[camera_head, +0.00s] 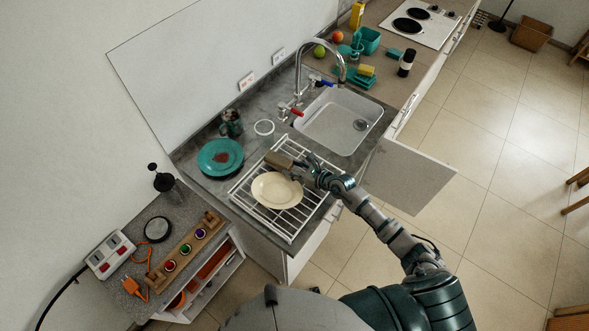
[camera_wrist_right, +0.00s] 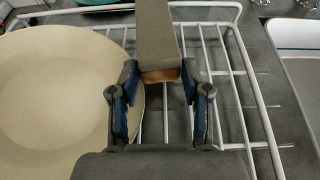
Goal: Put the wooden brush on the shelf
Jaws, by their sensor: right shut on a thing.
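My right gripper (camera_head: 302,167) is over the white wire dish rack, shut on a brown block-like thing, which I take to be the wooden brush (camera_head: 278,160). In the right wrist view the brush (camera_wrist_right: 158,35) runs away from between the blue-padded fingers (camera_wrist_right: 160,95), its wood-coloured end nearest me. Whether it touches the rack is unclear. The low unit at the lower left has an open shelf (camera_head: 213,282) with orange things in it. My left gripper is not in view.
A cream plate (camera_head: 275,191) lies on the dish rack (camera_head: 291,236) just beside my gripper; a teal plate (camera_head: 220,157) is left of it. The sink (camera_head: 340,120) and tap are behind. The low unit's top holds a wooden jar holder (camera_head: 187,250) and a power strip (camera_head: 110,254).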

